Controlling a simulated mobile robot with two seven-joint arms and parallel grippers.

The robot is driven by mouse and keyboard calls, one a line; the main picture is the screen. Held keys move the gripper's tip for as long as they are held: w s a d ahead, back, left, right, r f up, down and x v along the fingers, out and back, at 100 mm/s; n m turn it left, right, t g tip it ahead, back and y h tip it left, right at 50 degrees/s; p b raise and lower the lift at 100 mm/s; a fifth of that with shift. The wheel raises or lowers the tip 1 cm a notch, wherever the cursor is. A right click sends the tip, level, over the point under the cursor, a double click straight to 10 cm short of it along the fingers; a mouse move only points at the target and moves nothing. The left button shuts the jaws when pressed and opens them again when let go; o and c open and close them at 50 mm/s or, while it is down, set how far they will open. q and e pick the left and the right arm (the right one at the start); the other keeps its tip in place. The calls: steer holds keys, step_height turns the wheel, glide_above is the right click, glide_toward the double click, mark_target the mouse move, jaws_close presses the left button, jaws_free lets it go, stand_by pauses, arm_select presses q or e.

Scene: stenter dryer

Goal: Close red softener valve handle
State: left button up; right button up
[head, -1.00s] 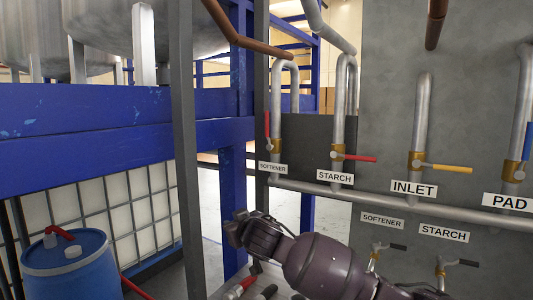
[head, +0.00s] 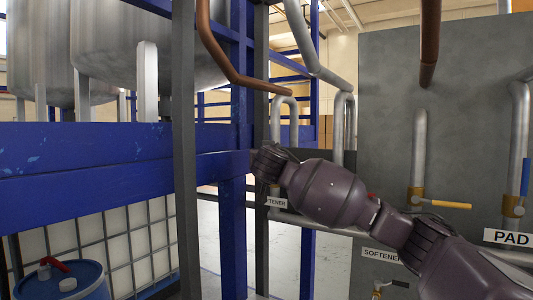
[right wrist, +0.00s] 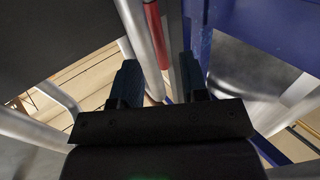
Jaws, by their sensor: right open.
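The red softener valve handle (right wrist: 155,50) shows in the right wrist view as a red bar beside a grey pipe, lying in line with the gap between my fingers. How deep it sits between them I cannot tell. My right gripper is open in the right wrist view (right wrist: 158,80), with one dark finger on each side of the gap. My left gripper is in neither view.
The inlet valve's yellow handle (head: 451,205) and the pad valve's blue handle (head: 525,175) are at the right on the grey panel (head: 385,100). My right arm covers the starch valve. A grey post (head: 184,130) and blue frame (head: 80,160) stand left of the gripper.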

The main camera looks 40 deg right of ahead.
steer(key=p+x, duration=0.1)
steer(key=x, duration=0.5)
steer(key=shift+w+p, duration=0.15)
steer(key=shift+p, duration=0.15)
steer(key=shift+d, duration=0.1)
jaws_close()
